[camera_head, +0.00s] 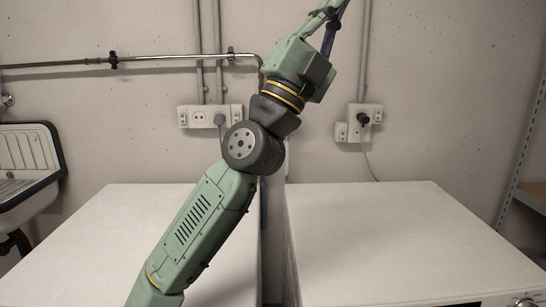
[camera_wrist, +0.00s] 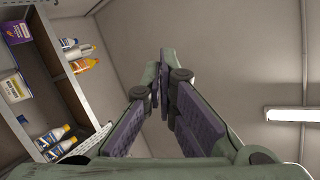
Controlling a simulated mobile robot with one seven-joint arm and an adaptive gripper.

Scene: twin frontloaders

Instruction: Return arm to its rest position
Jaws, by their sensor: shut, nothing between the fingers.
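My arm reaches up from the bottom of the head view, in front of the gap between two white frontloaders. The left frontloader (camera_head: 110,225) and the right frontloader (camera_head: 380,225) show mainly their flat tops. My gripper (camera_wrist: 163,55) points upward in the wrist view, with its fingertips together and nothing between them. In the head view, the gripper's lower part shows at the top edge and its tips are cut off by the frame.
A sink (camera_head: 28,165) hangs at the left, and a pipe (camera_head: 180,58) runs along the wall. Sockets (camera_head: 205,117) are behind the arm. A shelf (camera_wrist: 62,70) with bottles and boxes and a ceiling lamp (camera_wrist: 292,115) show in the wrist view. Both machine tops are clear.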

